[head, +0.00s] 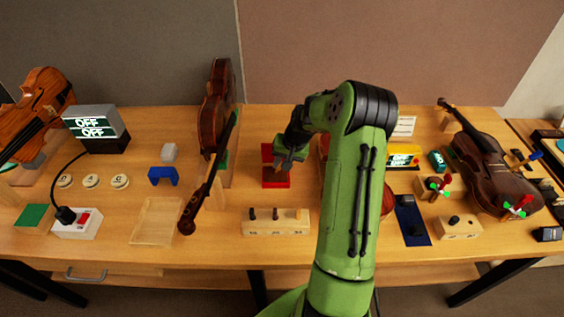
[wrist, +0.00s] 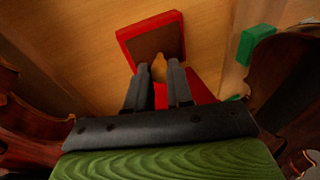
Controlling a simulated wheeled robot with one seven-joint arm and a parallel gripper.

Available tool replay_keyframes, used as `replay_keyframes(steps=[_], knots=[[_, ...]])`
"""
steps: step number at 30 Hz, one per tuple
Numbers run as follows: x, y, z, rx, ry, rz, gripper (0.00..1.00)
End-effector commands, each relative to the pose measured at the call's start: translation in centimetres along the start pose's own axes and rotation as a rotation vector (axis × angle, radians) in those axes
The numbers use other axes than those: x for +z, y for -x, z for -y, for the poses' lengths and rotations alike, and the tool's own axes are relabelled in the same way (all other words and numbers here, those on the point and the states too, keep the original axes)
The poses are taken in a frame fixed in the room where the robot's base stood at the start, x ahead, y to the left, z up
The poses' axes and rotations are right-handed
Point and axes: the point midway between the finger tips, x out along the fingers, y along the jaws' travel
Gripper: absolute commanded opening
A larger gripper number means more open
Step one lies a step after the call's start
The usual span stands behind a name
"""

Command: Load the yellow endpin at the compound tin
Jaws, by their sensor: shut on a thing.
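My gripper (wrist: 160,74) points down at a red tin (wrist: 124,36) with a brown filling, which I take for the compound tin. A small yellowish piece (wrist: 159,66), likely the yellow endpin, shows between the fingertips, and the fingers are shut on it. Its tip lies over the near part of the brown filling; I cannot tell whether it touches. In the head view my gripper (head: 287,164) is over the red tin (head: 267,151), and the endpin cannot be made out there. A red part also extends under the fingers in the wrist view.
A light block (head: 270,230) with several dark pegs stands in front of the tin. A violin (head: 216,110) stands upright to the left, its dark neck reaching forward. A blue mat (head: 418,238) lies right of my arm. A green block (wrist: 256,43) is right of the tin.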

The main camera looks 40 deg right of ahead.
Motion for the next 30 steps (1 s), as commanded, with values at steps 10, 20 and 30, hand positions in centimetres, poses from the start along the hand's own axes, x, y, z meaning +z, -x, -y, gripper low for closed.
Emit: replay_keyframes(steps=[10, 20, 30], knots=[[0.1, -0.1, -0.1, 0.001, -0.001, 0.004, 0.0], [-0.4, 2.5, 0.8, 0.001, -0.001, 0.002, 0.0], [-0.9, 5.5, 1.8, 0.001, 0.0, 0.002, 0.0]])
